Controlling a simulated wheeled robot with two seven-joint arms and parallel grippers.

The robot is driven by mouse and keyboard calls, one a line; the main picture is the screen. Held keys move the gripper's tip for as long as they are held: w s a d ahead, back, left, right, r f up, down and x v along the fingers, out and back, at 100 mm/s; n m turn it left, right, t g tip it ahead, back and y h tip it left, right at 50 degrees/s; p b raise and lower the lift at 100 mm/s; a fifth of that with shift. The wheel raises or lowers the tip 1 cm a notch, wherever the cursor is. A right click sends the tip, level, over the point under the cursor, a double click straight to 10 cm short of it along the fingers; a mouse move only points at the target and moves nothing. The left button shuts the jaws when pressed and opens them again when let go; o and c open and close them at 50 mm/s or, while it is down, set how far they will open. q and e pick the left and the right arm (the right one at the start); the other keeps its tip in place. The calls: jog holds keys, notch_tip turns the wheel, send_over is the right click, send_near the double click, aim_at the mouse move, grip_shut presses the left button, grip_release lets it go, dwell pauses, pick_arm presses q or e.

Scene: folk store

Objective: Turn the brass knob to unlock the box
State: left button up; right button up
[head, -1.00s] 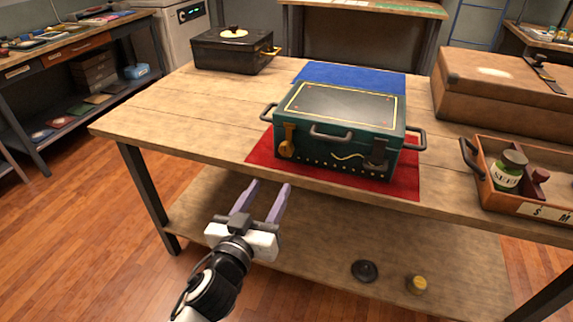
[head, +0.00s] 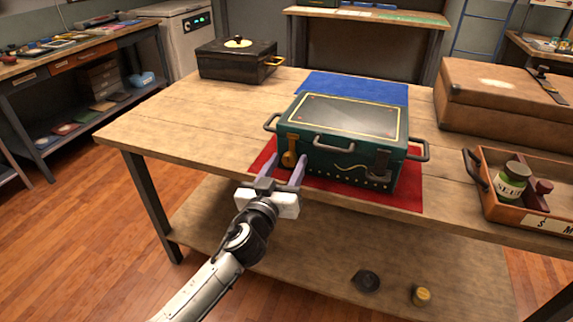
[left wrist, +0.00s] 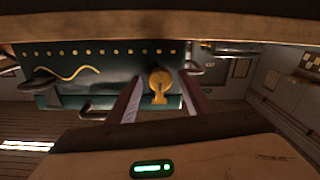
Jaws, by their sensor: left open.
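A dark green box (head: 330,168) with a gold-lined lid stands upright on a red mat (head: 410,193) on the workbench. The brass knob (head: 290,158) is on the left of the box's front face, below a brass strip. My left gripper (head: 286,165) is open, its two fingers pointing at the box front around the knob's place. In the left wrist view the brass knob (left wrist: 160,80) shows between the spread fingers (left wrist: 158,92), and the box appears upside down. I cannot tell whether the fingers touch the knob. My right gripper is not in view.
An open wooden tray (head: 485,192) with a green jar (head: 512,180) is at the right. A brown case (head: 490,105) stands behind it. A black box (head: 235,60) is at the back left. The bench's left part is clear.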

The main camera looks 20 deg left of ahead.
pick_arm(q)
jog(key=c, duration=1.1)
jog(key=shift+o, duration=0.2)
jog(key=m, duration=0.4)
jog(key=shift+f+m, duration=0.1)
jog(key=shift+m, duration=0.3)
jog(key=m, duration=0.4)
jog(key=shift+m, duration=0.4)
jog(key=m, duration=0.4)
jog(key=shift+m, duration=0.3)
jog(key=shift+m+h+p, duration=0.3)
jog(key=shift+m, duration=1.8)
